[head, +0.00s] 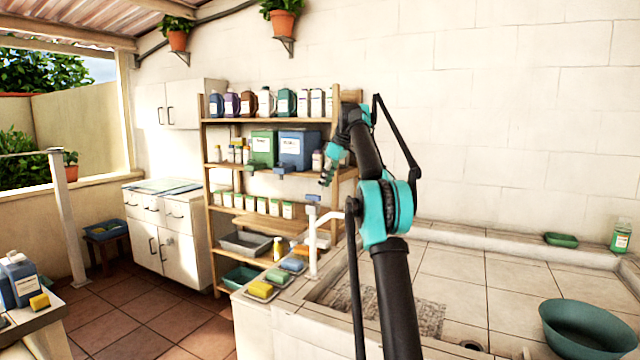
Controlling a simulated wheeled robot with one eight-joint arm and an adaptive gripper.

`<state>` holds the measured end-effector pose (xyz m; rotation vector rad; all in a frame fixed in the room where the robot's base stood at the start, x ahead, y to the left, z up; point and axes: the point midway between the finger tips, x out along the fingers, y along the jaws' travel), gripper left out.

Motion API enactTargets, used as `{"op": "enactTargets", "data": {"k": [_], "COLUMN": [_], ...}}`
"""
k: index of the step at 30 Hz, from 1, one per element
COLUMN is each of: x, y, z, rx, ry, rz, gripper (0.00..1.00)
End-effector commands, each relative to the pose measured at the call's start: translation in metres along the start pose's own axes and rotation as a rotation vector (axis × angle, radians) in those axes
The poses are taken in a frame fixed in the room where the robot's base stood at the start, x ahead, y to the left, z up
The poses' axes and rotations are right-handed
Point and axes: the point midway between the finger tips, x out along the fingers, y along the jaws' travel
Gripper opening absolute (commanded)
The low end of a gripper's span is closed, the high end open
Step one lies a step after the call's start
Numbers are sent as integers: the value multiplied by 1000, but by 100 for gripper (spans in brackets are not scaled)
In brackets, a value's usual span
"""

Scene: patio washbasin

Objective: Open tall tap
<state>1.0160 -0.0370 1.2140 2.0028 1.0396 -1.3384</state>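The tall tap (313,245) is a white upright pipe on the left edge of the tiled washbasin (510,285). Its spout bends to the right near the top, and a small blue handle (313,198) sits above it. My gripper (326,180) is dark with teal parts and hangs from the end of my raised arm. In the picture it is just above and slightly right of the handle, apart from it. The fingers are too small to tell whether they are open or shut. My arm hides part of the basin and the wall behind it.
Sponges in dishes (262,290) line the ledge left of the tap. A wooden shelf (208,165) with bottles and boxes stands behind. A teal bowl (585,345), a green soap dish (561,239) and a bottle (621,236) are at the right. The basin's middle is clear.

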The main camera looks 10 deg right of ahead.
Motion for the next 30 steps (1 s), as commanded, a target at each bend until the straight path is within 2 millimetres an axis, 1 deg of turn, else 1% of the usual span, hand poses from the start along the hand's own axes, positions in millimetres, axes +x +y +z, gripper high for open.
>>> {"op": "enactTargets", "data": {"k": [1,9,12,15,21,30], "x": [-5,-24,-30,-34,-36,-35], "y": [1,1,0,0,0,-1], "z": [9,57,71,80,87,87], "rx": [3,4,2,2,0,5], "ry": [0,1,1,0,0,-1], "rz": [1,1,1,0,-1,1], "gripper": [35,35,35,35,35,35]}}
